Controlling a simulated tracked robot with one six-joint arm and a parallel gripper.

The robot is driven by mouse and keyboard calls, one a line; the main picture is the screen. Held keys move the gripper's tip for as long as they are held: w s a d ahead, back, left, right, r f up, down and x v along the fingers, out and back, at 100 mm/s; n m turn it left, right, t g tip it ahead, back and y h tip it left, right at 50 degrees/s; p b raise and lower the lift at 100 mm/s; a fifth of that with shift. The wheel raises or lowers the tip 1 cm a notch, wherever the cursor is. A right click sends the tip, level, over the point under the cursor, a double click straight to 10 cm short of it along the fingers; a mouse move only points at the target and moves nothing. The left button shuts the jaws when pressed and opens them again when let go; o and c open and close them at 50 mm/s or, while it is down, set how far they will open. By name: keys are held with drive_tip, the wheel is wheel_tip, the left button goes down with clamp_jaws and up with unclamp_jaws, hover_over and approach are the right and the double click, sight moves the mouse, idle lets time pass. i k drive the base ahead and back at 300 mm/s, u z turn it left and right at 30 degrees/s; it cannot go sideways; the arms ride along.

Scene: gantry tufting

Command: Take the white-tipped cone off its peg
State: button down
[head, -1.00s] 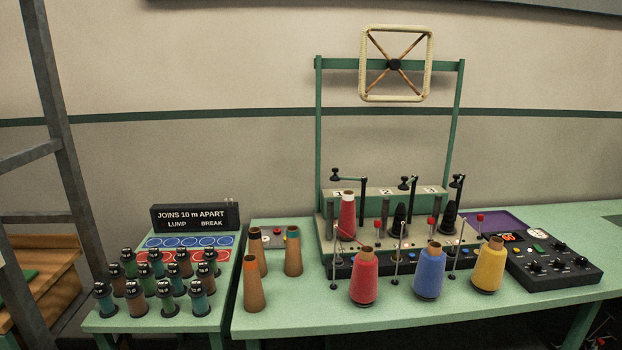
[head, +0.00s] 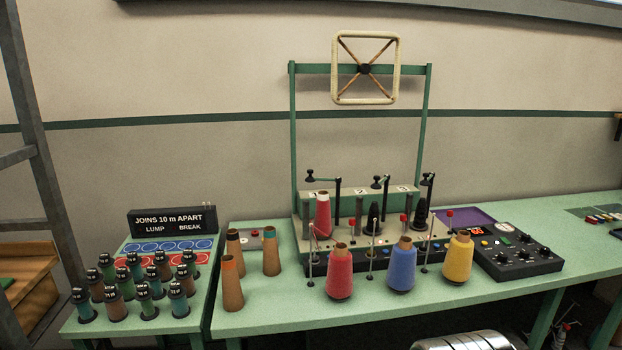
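The white-tipped cone (head: 323,216) is red with a white top. It stands upright on the first station of the green winding machine (head: 300,232), by the label 1, and its peg is hidden inside it. Two dark, bare cone-shaped holders (head: 373,219) stand at the stations to its right. My gripper is not in view.
Red (head: 339,273), blue (head: 402,266) and yellow (head: 459,258) yarn cones stand in front of the machine, among thin upright rods. Brown cones (head: 232,284) stand to the left. A control box (head: 515,258) is at right. Several small spools (head: 111,303) fill the left table.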

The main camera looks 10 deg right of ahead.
sight(323, 220)
drive_tip(key=z, duration=0.05)
drive_tip(key=i, duration=1)
drive_tip(key=u, duration=0.05)
